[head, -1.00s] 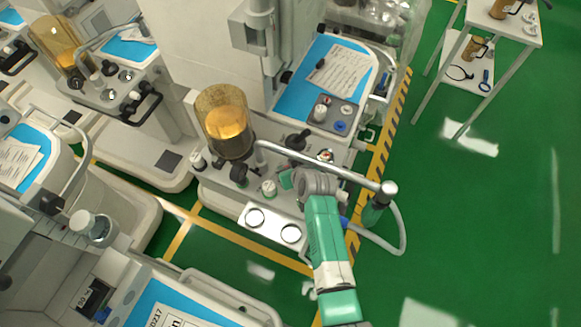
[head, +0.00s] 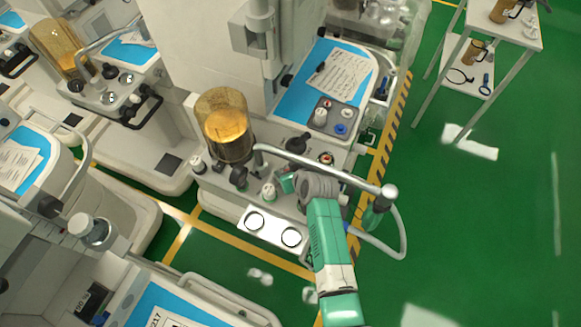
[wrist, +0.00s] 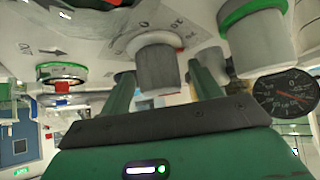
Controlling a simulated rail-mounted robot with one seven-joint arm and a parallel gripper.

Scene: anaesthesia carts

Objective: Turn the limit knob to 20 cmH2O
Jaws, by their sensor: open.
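In the wrist view, a grey ribbed knob (wrist: 157,68) stands on a pale panel with a printed number scale around it. I take it to be the limit knob; its exact setting is not readable. My gripper (wrist: 160,84) is open, with one green finger to each side of this knob in the picture. I cannot tell whether the fingers touch it. In the head view, my gripper (head: 288,183) is low over the cart's front panel, and my wrist hides the knob.
A larger green-ringed knob (wrist: 258,38) and a black dial gauge (wrist: 287,93) are close on the right in the wrist view. In the head view, an amber canister (head: 226,125) stands left of my gripper, and a metal tube (head: 320,170) crosses just above it.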

